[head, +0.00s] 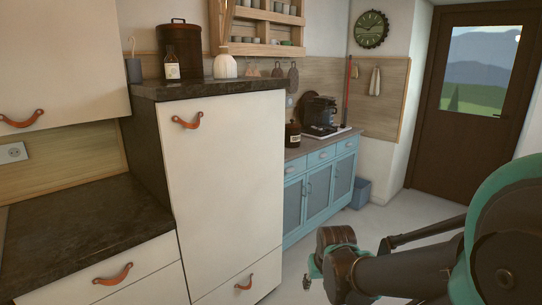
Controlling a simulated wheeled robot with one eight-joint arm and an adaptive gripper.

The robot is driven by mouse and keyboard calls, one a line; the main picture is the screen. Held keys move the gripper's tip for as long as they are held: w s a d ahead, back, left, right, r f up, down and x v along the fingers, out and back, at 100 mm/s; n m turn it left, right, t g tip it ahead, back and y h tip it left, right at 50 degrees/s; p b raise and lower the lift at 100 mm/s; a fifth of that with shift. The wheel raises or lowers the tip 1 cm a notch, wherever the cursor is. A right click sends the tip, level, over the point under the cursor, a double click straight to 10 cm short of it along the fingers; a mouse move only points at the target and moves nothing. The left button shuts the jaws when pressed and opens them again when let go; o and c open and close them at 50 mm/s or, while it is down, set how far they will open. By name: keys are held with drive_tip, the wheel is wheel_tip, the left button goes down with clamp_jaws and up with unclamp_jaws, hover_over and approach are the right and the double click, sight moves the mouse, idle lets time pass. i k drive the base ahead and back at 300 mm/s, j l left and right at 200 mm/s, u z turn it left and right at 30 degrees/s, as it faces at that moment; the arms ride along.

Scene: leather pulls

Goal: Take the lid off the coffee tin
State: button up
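A small dark brown tin (293,137) with a pale label stands on the counter of the blue cabinet, left of a black coffee machine (320,112). It looks like the coffee tin. A dark lid (293,124) with a small knob appears to sit on it. My gripper (308,282) is low at the lower middle, in front of the floor and well apart from both containers. Its fingers are small and partly hidden, so its opening is unclear.
The tall white cabinet (225,180) stands left of the blue cabinet (322,185). A brown bottle (171,70) and white vase (225,67) stand on it. A blue bin (361,193) is beyond the blue cabinet. The floor (400,220) towards the door is clear.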

sight(291, 125)
drive_tip(key=i+z, duration=0.2)
drive_tip(key=i, duration=0.95)
drive_tip(key=i+l+u, duration=0.1)
drive_tip(key=i+l, duration=0.75)
drive_tip(key=l, duration=0.25)
drive_tip(key=i+l+u, duration=0.15)
drive_tip(key=i+l, duration=0.3)
drive_tip(key=l, duration=0.1)
